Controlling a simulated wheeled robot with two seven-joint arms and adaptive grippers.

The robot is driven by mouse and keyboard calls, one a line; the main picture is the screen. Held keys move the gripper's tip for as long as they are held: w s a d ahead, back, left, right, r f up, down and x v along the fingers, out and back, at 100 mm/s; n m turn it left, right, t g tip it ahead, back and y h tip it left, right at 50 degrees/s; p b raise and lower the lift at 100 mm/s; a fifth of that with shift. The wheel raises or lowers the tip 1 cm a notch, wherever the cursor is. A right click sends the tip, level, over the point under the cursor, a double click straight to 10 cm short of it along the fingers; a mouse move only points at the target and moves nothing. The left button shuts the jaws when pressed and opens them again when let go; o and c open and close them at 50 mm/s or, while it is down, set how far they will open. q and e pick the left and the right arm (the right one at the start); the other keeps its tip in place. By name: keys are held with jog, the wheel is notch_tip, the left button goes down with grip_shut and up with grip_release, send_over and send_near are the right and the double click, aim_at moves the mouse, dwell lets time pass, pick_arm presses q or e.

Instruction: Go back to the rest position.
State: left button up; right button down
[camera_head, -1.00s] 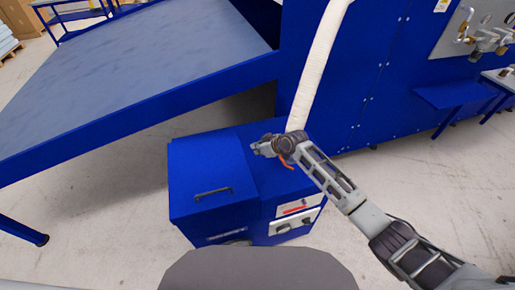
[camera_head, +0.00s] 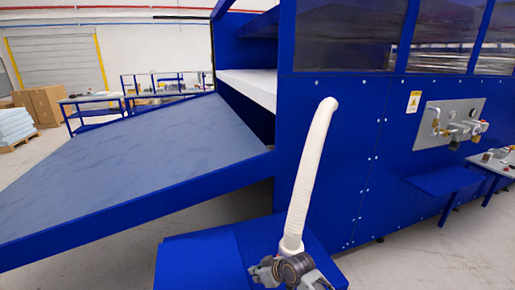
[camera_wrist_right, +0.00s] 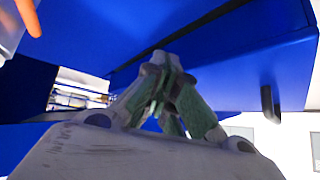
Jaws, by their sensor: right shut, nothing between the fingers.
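My right gripper (camera_head: 262,273) is at the bottom of the head view, in front of the blue box (camera_head: 200,258) and close to the foot of the white hose (camera_head: 308,180). I cannot tell whether it touches either. In the right wrist view my right gripper (camera_wrist_right: 160,62) has its fingers together with nothing between them. The blue box (camera_wrist_right: 225,65) fills much of that view, with a black handle (camera_wrist_right: 267,103) at the right. My left gripper is in neither view.
A large blue machine (camera_head: 335,130) stands behind the hose. A sloping grey table (camera_head: 130,165) with a blue edge is at the left. A valve panel (camera_head: 450,122) and small blue shelf (camera_head: 455,180) are at the right. Cardboard boxes (camera_head: 42,104) stand far left.

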jog(key=s+d+r+m+g+h, duration=0.2)
jog(key=s+d+m+h, duration=0.45)
jog(key=s+d, duration=1.75)
jog(key=s+a+f+g, duration=0.1)
jog(key=s+f, duration=0.1)
jog(key=f, duration=1.4)
jog(key=s+f, duration=0.2)
jog(key=f, duration=1.5)
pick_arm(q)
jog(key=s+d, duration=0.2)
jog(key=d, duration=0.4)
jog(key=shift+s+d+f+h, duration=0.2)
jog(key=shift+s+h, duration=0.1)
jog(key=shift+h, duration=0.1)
pick_arm(e)
jog(key=s+d+f, duration=0.2)
jog(key=s+f, duration=0.7)
jog(key=s, duration=0.2)
jog(key=s+d+f+g, duration=0.1)
jog(key=s+f, duration=0.9)
jog(key=s, duration=0.1)
jog(key=shift+d+f, duration=0.15)
jog(key=shift+d, duration=0.2)
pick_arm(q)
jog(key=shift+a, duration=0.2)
